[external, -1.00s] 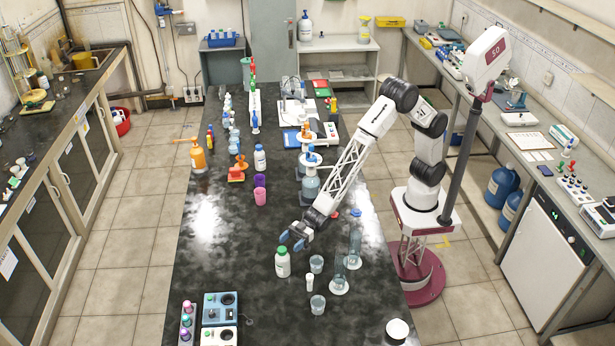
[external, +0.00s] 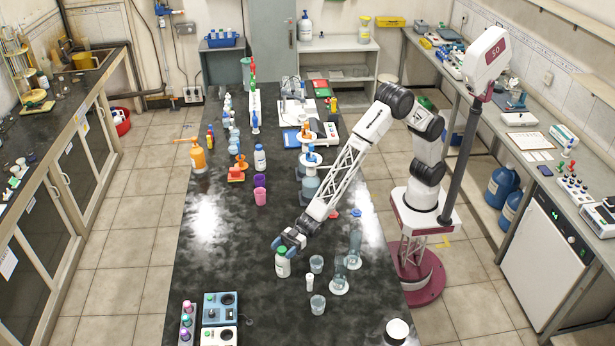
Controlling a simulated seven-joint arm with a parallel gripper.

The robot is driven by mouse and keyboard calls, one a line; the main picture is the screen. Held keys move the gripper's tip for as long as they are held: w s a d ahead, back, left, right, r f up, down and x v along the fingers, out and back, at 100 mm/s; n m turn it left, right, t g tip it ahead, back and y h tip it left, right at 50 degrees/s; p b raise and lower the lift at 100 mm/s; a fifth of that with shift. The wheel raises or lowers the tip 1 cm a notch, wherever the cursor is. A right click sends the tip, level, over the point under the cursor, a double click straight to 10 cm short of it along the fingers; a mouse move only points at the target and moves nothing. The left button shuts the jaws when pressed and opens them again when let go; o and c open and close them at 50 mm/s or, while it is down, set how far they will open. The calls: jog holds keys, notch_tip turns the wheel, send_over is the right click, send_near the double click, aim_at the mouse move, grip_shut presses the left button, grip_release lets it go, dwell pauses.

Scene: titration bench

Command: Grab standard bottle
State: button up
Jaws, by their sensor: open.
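A white bottle with a green label and a pale cap (external: 282,266) stands upright on the dark bench; it looks like the standard bottle, though its label is too small to read. My gripper (external: 279,246) is open, with its blue fingers at the bottle's top. The fingers and wrist partly cover the cap. I cannot tell whether the fingers touch the bottle.
Just right of the bottle stand a small beaker (external: 316,264), a white vial (external: 309,283), another beaker (external: 318,304) and a clear cylinder (external: 338,273). Pink and purple cups (external: 260,197) stand farther back. The bench left of the bottle is clear.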

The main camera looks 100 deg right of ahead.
jog(key=shift+w+a, duration=0.15)
dwell(0.5)
grip_shut()
